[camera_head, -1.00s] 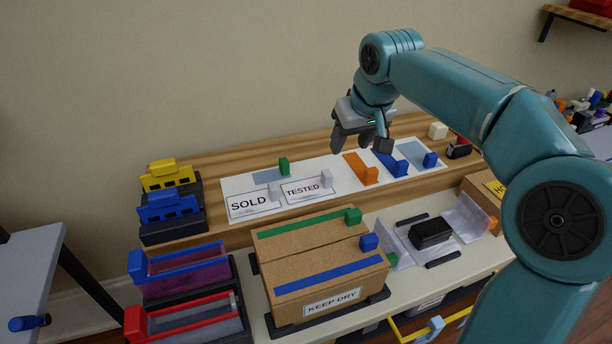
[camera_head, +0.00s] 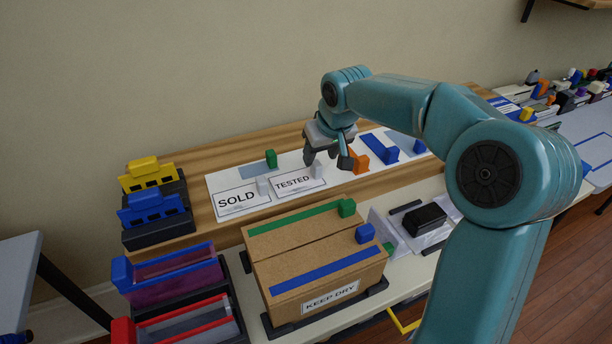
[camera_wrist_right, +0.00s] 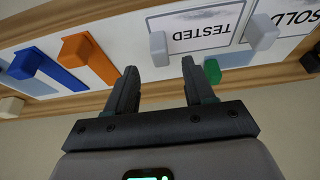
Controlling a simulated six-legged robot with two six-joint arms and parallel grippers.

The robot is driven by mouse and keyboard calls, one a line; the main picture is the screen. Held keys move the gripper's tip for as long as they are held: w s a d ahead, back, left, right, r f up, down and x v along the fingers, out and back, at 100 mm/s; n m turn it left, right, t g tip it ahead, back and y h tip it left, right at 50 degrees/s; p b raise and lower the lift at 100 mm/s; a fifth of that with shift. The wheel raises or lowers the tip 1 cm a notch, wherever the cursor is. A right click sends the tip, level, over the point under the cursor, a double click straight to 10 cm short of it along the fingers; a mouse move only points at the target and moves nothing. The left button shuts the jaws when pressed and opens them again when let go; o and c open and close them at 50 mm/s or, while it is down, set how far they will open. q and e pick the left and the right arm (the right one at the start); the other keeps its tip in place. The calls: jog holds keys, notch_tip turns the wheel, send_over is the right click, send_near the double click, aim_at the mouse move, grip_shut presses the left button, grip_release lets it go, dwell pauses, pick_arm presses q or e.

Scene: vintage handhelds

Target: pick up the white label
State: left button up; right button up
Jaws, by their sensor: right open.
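Two white labels with grey tabs lie on the white mat (camera_head: 300,160). The one reading TESTED (camera_head: 293,183) has a grey tab (camera_head: 318,171) at its right end; the one reading SOLD (camera_head: 236,201) lies to its left. My right gripper (camera_head: 328,160) is open and empty above the mat, near the TESTED tab. In the right wrist view, the TESTED label (camera_wrist_right: 203,30) and its tab (camera_wrist_right: 159,48) show upside down, the tab in line with the gap between the fingers (camera_wrist_right: 160,68). I cannot tell the height left. My left gripper is not in view.
On the mat, a green tab (camera_head: 271,158) stands behind the labels, and orange (camera_head: 359,160) and blue (camera_head: 390,155) tabbed strips lie to the right. A cardboard box (camera_head: 318,262) stands in front. Yellow (camera_head: 148,174) and blue (camera_head: 151,209) holders stand at left.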

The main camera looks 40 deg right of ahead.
jog(key=x, duration=0.5)
jog(key=shift+f, duration=0.15)
jog(key=shift+s, duration=0.1)
jog(key=c, duration=0.9)
notch_tip(320, 180, up, 20)
jog(key=p, duration=0.4)
notch_tip(320, 180, up, 4)
jog(key=p, duration=0.5)
send_over(317, 163)
dwell(0.9)
